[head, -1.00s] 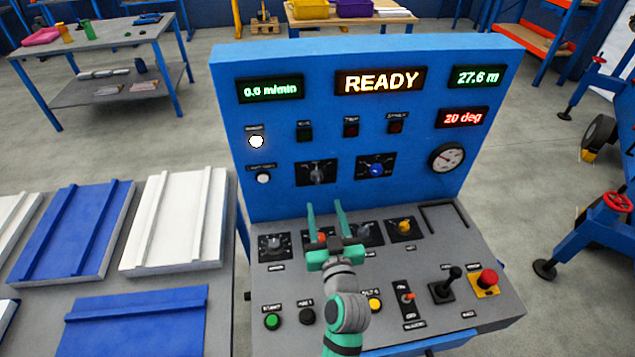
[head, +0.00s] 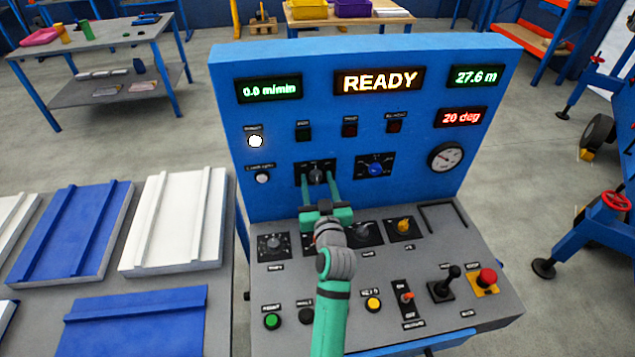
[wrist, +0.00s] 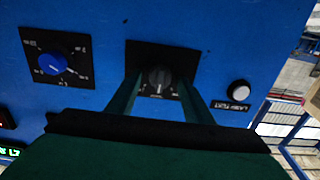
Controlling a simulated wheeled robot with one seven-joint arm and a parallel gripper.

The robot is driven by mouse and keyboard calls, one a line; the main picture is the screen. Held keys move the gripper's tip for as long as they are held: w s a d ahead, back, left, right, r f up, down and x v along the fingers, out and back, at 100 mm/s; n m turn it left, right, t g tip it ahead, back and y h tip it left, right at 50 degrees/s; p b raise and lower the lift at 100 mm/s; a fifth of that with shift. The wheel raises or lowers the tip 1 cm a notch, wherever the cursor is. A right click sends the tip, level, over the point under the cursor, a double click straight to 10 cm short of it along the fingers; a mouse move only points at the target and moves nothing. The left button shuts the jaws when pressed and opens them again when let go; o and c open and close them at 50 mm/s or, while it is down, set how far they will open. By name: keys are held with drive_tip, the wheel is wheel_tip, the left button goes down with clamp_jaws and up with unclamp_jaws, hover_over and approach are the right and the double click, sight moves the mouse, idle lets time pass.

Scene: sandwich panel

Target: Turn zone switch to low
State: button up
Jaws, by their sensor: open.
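A dark rotary switch (head: 317,176) sits on a black plate on the upright blue panel; its label is too small to read, so I cannot tell if it is the zone switch. It also shows in the wrist view (wrist: 159,80). My gripper (head: 318,187) is open, pointing at the panel, with one finger on each side of this knob. In the wrist view the fingers (wrist: 158,90) flank the knob, and I cannot tell whether they touch it. A blue knob (head: 376,169) is to its right in the head view and to the left in the wrist view (wrist: 52,63).
A white round button (head: 262,178) is left of the knob. Below, the grey console (head: 470,325) carries several knobs, including a yellow one (head: 404,225), a joystick (head: 452,275) and a red button (head: 487,278). My arm covers part of it.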

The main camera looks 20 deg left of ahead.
drive_tip(key=c, duration=1)
drive_tip(key=shift+c, duration=0.2)
drive_tip(key=m, duration=0.4)
drive_tip(key=shift+m, duration=0.3)
drive_tip(key=m, duration=0.4)
drive_tip(key=shift+w+d, duration=0.1)
drive_tip(key=shift+d+m, duration=0.1)
drive_tip(key=shift+m, duration=0.2)
